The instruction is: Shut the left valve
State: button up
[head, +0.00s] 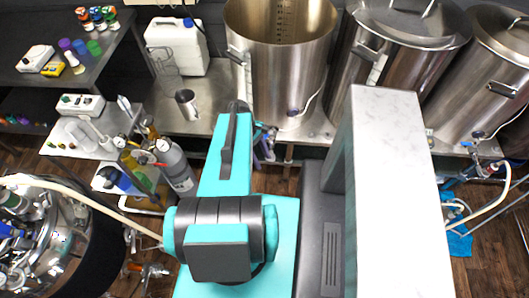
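The left kettle (270,45) is a tall open steel pot with a graduated scale inside, standing on a steel bench. Below its front, a small fitting with blue and purple parts (264,145) shows just right of my arm. It may be the left valve, but its handle position is too small and too covered to tell. A blue-handled valve (470,150) shows under the right kettle (485,70). My teal arm reaches forward towards the left kettle's base. My gripper is hidden beyond the arm, so its fingers and whatever is near them do not show.
A lidded middle kettle (385,60) stands beside the left one. A white canister (177,45) and steel cup (187,103) are on the bench at left. A grey gas cylinder (177,165), a steel vessel (50,235) and a pale hose (85,195) crowd the left side.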

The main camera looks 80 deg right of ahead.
jog(key=shift+w+a+f, duration=0.1)
jog(key=shift+w+f, duration=0.1)
jog(key=shift+w, duration=0.15)
jog(key=c, duration=0.3)
jog(key=shift+n, duration=0.3)
jog(key=w, duration=0.1)
jog(key=w+a+f, duration=0.1)
jog(key=w+b, duration=0.1)
jog(key=w, duration=0.1)
jog(key=shift+a+f, duration=0.15)
jog(key=shift+f, duration=0.25)
grip_shut()
jog(key=w+a+f+n+b, duration=0.1)
jog(key=w+a+f+b, duration=0.1)
jog(key=w+a+f, duration=0.5)
jog(key=w+a+f+n+b, duration=0.1)
jog(key=w+a+f+b, duration=0.15)
jog(key=w+a, duration=0.7)
jog(key=w+a+f+n+g+h+b, duration=0.1)
jog(key=a+f, duration=0.4)
jog(key=a, duration=0.6)
jog(key=w+a+f+n+g+h+b, duration=0.1)
jog(key=a+f, duration=0.4)
jog(key=a, duration=0.7)
jog(key=w+n+b, duration=0.1)
jog(key=b, duration=0.1)
jog(key=shift+w+f+b, duration=0.2)
jog(key=shift+f+b, duration=0.2)
